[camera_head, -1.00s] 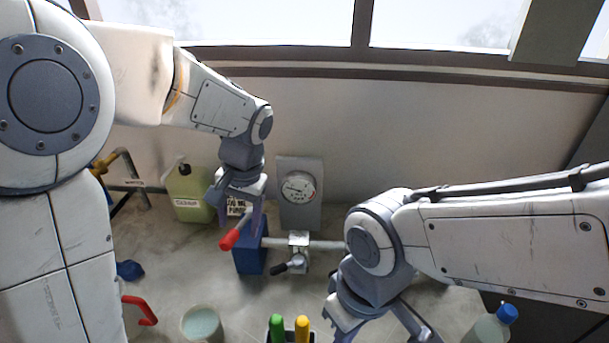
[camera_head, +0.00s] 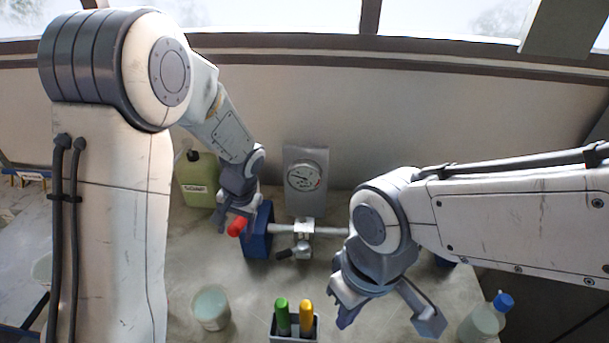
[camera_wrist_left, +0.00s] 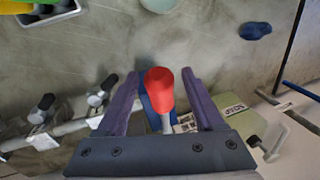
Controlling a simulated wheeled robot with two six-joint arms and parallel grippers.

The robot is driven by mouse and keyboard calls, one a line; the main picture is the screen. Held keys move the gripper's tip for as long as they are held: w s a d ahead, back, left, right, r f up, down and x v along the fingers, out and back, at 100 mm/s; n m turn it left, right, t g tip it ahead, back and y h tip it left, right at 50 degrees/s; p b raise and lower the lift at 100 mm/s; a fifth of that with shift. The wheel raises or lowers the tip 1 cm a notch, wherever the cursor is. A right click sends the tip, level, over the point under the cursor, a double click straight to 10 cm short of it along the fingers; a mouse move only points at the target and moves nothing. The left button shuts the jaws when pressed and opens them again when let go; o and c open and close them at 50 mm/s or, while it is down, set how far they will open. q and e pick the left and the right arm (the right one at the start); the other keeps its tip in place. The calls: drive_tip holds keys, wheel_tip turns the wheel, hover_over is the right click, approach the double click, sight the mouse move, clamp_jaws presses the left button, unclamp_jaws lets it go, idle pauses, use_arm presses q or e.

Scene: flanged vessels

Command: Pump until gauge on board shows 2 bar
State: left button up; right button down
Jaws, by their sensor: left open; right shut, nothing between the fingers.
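My right gripper (camera_head: 378,312) is shut and empty, low at the front right.
A pipe (camera_head: 330,231) with a black-handled valve (camera_head: 290,253) runs right from the block. A green canister (camera_head: 197,180) stands behind left. A cup (camera_head: 211,307), a holder with green and yellow handles (camera_head: 293,325) and a blue-capped bottle (camera_head: 487,318) stand in front.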

use_arm(q)
clamp_jaws()
idle(0.6)
